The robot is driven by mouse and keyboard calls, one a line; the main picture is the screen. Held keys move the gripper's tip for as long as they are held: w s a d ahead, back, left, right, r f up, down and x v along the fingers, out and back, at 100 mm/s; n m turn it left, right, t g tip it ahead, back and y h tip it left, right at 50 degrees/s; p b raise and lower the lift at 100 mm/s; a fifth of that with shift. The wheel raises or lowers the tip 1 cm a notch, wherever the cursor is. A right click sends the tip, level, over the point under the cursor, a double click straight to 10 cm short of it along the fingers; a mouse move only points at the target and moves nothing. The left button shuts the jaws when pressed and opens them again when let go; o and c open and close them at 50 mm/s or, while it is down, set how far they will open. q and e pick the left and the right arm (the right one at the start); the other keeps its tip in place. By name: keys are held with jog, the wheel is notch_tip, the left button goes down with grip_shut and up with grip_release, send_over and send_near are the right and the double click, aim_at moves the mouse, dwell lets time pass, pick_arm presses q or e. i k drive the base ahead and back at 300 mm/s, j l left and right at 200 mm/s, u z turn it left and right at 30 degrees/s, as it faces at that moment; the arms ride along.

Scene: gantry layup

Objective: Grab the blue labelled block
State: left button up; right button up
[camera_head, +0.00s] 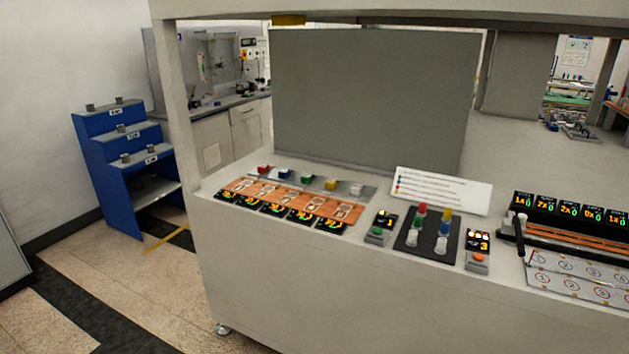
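A yellow block (330,184) and a whitish block (356,190) stand farther right in the same row. Neither of my grippers is in view.
An orange-brown board (248,187) with white cards and black displays lies in front of the row. A black panel (427,242) with coloured pieces and a white sign (441,190) stand to the right. A tall grey panel (370,95) rises behind. A blue stepped rack (95,150) stands left.

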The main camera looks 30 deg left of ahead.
aim_at(284, 173)
jog(key=i+j+u, duration=0.1)
jog(key=j, duration=0.35)
jog(key=i+j+u, duration=0.15)
jog(key=i+j, duration=0.2)
jog(key=i+j+u, duration=0.1)
jog(key=i+j, duration=0.15)
jog(key=j, duration=0.2)
